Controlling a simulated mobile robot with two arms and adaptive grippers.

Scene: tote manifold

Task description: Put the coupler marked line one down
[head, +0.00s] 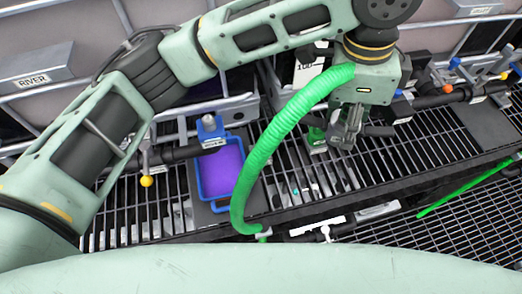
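My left gripper (346,130) is at the upper middle of the head view, pointing down over the black grating. Its grey fingers are close together; whether they are shut on something cannot be told. A thick green hose (265,150) runs from beside my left wrist, curving down to a pale fitting (264,235) at the grating's front edge. A green fitting with a small label (317,139) is just left of the fingers; contact with them is unclear. No marking reading line one is legible. My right gripper is not in view.
A blue tray with a purple inside (200,176) sits on the grating, with a blue labelled fitting (210,130) at its back. A yellow knob (147,181) is to its left. Pipes and valves (455,90) line the back right. A thin green hose (470,186) lies lower right.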

